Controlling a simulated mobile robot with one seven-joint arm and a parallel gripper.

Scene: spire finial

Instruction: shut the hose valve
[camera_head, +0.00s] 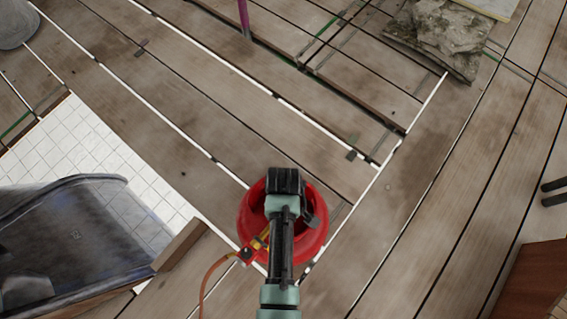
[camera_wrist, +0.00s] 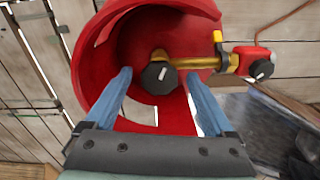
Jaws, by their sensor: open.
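A red gas cylinder with an open collar (camera_head: 318,238) stands on the wooden deck, partly hidden by my arm. Inside the collar, the wrist view shows a black many-sided knob (camera_wrist: 158,77) with a white mark. A brass pipe (camera_wrist: 196,63) runs right from it to a red fitting (camera_wrist: 243,54), which carries a second black knob (camera_wrist: 260,70) with a white diagonal mark. A yellow stub (camera_wrist: 218,37) rises from the pipe. My gripper (camera_wrist: 158,82) is open over the collar, its blue fingers on either side of the first knob; contact cannot be told.
An orange-brown hose (camera_head: 205,283) curves down from the red fitting. A dark basin-like object (camera_head: 75,240) lies left over white tiles (camera_head: 85,150). A grey rock (camera_head: 440,35) sits far right, and a purple post (camera_head: 244,18) stands at the top. The deck right of the cylinder is largely clear.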

